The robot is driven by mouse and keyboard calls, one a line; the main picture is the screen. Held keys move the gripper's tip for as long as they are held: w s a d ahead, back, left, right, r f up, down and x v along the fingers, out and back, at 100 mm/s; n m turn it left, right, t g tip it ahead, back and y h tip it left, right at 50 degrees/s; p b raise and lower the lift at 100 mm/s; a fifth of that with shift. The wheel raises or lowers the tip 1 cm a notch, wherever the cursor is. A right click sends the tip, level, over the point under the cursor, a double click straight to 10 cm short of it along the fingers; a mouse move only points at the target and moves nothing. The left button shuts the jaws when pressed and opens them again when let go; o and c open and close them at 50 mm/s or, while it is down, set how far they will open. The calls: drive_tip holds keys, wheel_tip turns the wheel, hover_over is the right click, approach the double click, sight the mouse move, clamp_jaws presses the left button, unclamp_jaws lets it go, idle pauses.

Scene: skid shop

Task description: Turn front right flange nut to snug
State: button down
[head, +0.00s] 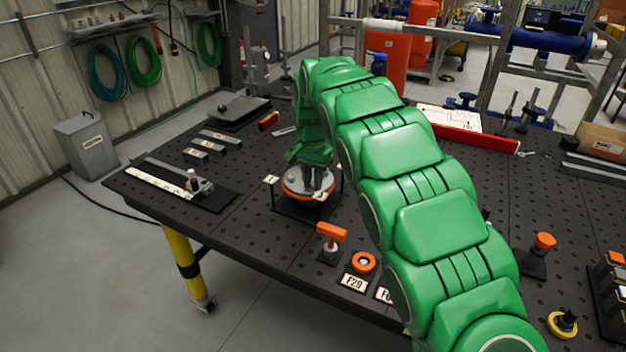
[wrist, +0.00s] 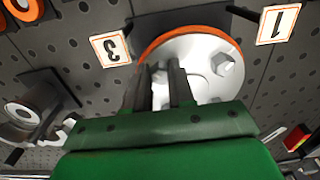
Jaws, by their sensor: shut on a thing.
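The round flange (head: 296,184) is a pale metal disc with an orange rim, low on a dark base near the table's front edge. It also shows in the wrist view (wrist: 200,50), with one hex nut (wrist: 222,64) on its face in plain sight. In the head view my gripper (head: 319,178) is at the flange's right side, partly covered by my green arm.
The number 1 tag (head: 270,180) lies by the flange. An orange-handled tool (head: 331,234) and an orange ring (head: 363,262) stand near the front edge. A clamp-like part (head: 195,183) sits to the left. The perforated table is bare between these.

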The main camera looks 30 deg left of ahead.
sight(313, 184)
drive_tip(key=shift+r, duration=0.15)
drive_tip(key=c, duration=1)
unclamp_jaws()
drive_tip(key=shift+o, duration=0.2)
drive_tip(key=shift+r, duration=3.8)
